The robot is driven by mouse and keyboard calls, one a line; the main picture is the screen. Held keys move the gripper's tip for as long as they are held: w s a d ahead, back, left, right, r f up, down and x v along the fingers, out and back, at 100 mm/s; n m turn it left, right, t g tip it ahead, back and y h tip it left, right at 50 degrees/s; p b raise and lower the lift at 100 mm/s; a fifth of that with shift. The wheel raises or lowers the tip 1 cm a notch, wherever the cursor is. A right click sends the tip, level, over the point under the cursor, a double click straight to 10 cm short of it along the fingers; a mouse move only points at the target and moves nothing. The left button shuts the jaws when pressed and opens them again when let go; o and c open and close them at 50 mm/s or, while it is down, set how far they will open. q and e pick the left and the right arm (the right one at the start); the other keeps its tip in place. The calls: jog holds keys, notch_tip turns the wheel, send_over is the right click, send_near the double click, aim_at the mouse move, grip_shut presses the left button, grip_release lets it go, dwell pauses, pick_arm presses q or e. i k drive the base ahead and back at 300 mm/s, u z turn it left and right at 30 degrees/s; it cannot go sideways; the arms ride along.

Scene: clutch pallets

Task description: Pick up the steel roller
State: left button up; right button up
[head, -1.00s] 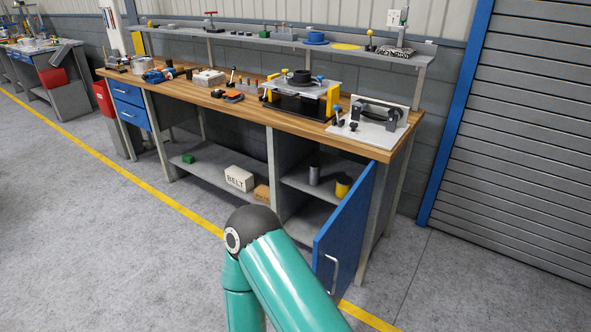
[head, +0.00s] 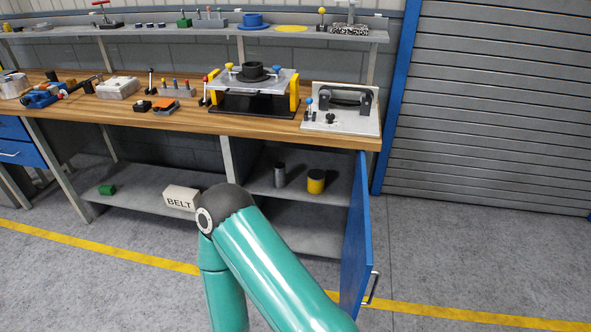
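A dark grey upright cylinder (head: 279,175), which looks like the steel roller, stands on the upper shelf of the open cabinet (head: 325,201) under the workbench. A yellow cylinder with a dark top (head: 316,183) stands to its right. One of my teal arms crosses the lower middle of the view, with its dark joint in front of the lower shelf. Neither of my grippers shows, so I cannot see whether they are open or shut.
The blue cabinet door (head: 355,240) stands open toward me at the right. A BELT box (head: 181,198) and a green block (head: 107,190) lie on the left shelf. The wooden bench top (head: 190,122) carries fixtures and tools. Floor is clear to the right.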

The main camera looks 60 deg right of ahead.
aim_at(279, 175)
jog(key=z, duration=0.45)
jog(key=i, duration=1.15)
jog(key=z, duration=1.1)
jog(key=i, duration=0.55)
jog(key=z, duration=0.25)
jog(key=k, duration=0.95)
jog(key=z, duration=0.2)
jog(key=i, duration=0.95)
jog(key=u, duration=0.1)
